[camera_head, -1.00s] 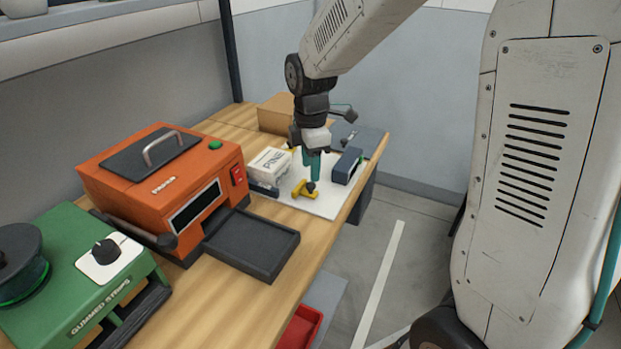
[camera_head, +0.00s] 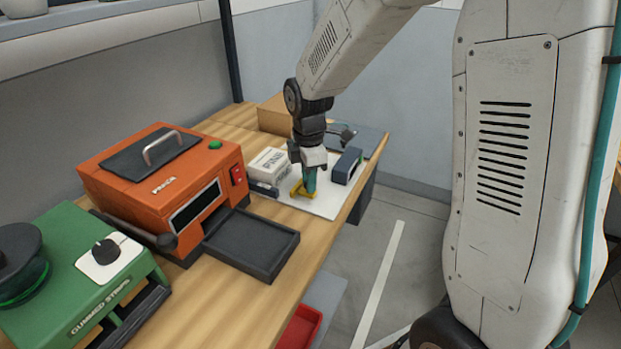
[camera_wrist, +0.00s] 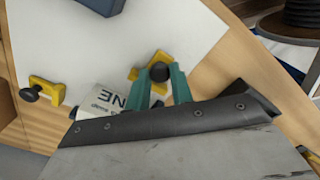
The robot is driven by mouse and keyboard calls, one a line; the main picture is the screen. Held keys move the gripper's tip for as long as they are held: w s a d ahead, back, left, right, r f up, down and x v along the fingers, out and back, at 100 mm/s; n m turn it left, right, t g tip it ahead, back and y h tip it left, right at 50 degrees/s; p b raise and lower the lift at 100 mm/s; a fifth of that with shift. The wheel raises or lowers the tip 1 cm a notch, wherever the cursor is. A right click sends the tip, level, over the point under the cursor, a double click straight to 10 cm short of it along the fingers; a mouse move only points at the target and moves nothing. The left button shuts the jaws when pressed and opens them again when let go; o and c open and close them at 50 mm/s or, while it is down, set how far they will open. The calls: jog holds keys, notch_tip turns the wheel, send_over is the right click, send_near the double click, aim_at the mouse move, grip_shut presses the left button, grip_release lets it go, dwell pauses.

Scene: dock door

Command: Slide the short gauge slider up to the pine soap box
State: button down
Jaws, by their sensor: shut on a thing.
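The short gauge slider is a yellow piece with a black knob (camera_wrist: 158,71). In the head view its yellow part (camera_head: 298,190) shows on the white board (camera_head: 327,208). My gripper (camera_head: 309,183) points down over it, its teal fingers shut on the knob; the fingers also show in the wrist view (camera_wrist: 160,80). The white pine soap box (camera_head: 270,164) stands left of the slider in the head view, with a gap between them. In the wrist view the box (camera_wrist: 100,101) is partly hidden by my gripper's body.
A navy block (camera_head: 347,165) stands right of my gripper, and a smaller dark block (camera_head: 263,189) lies in front of the box. Another yellow piece with a black knob (camera_wrist: 45,90) is at the wrist view's left. An orange machine (camera_head: 163,180) and its dark tray (camera_head: 252,243) stand nearer.

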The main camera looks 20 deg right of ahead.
aim_at(290, 189)
jog(key=w+a, duration=0.3)
jog(key=w, duration=0.1)
jog(key=shift+a, duration=0.2)
jog(key=c, duration=1.2)
grip_release()
notch_tip(290, 189, up, 8)
jog(key=shift+f, duration=0.1)
